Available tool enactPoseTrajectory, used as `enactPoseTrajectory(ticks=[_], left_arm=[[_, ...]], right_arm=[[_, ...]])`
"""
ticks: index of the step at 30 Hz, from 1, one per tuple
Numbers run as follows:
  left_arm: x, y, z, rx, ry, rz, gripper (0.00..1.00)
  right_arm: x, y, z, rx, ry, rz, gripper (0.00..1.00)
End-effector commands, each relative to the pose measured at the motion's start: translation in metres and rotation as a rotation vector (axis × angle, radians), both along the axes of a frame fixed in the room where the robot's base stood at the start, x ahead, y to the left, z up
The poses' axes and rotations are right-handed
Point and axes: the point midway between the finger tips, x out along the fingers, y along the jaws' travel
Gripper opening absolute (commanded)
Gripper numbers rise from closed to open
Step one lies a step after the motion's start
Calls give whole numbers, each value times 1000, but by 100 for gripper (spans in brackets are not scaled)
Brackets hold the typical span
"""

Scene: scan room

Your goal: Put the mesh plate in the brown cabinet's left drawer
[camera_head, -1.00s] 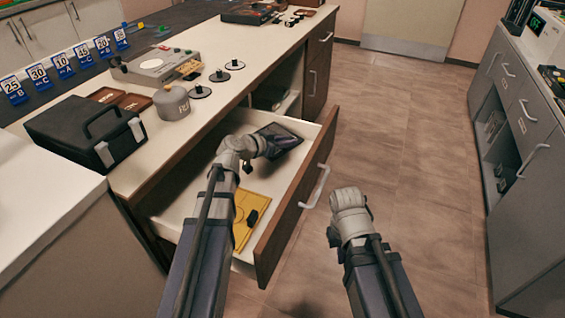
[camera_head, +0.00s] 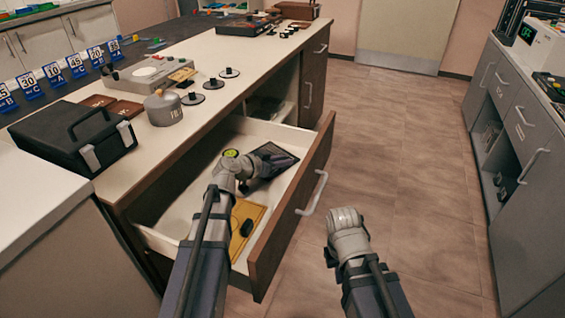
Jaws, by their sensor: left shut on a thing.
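The brown cabinet's left drawer (camera_head: 318,160) is pulled open, with its white interior showing. The mesh plate (camera_head: 283,158), dark and square, is inside the drawer's outline towards its far end, tilted. My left gripper (camera_head: 257,167) reaches down over the drawer and is shut on the mesh plate's near side; the fingertips are partly hidden. I cannot tell whether the plate touches the drawer floor. My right gripper (camera_head: 342,215) hangs over the floor, right of the drawer front, away from the plate. Its fingers are hidden behind the wrist.
A yellow plate with a dark part (camera_head: 243,225) lies in the drawer's near end. On the counter stand a black case (camera_head: 75,135), a grey weight (camera_head: 163,108) and several black discs. A grey cabinet (camera_head: 520,140) stands at right. The floor between is clear.

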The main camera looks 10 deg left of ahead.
Motion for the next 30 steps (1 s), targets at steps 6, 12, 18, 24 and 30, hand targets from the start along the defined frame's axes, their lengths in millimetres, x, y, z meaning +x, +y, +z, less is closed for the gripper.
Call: enactPoseTrajectory(ticks=[6, 12, 18, 24, 30], left_arm=[[0, 0, -2, 0, 0, 0, 37], [0, 0, -2, 0, 0, 0, 52], [0, 0, -1, 0, 0, 0, 52], [-18, 11, 12, -1, 0, 4, 52], [-51, 32, 29, -1, 0, 4, 52]], right_arm=[[0, 0, -2, 0, 0, 0, 0], [0, 0, -2, 0, 0, 0, 0], [0, 0, -1, 0, 0, 0, 0], [0, 0, 12, -1, 0, -2, 0], [0, 0, 29, -2, 1, -5, 0]])
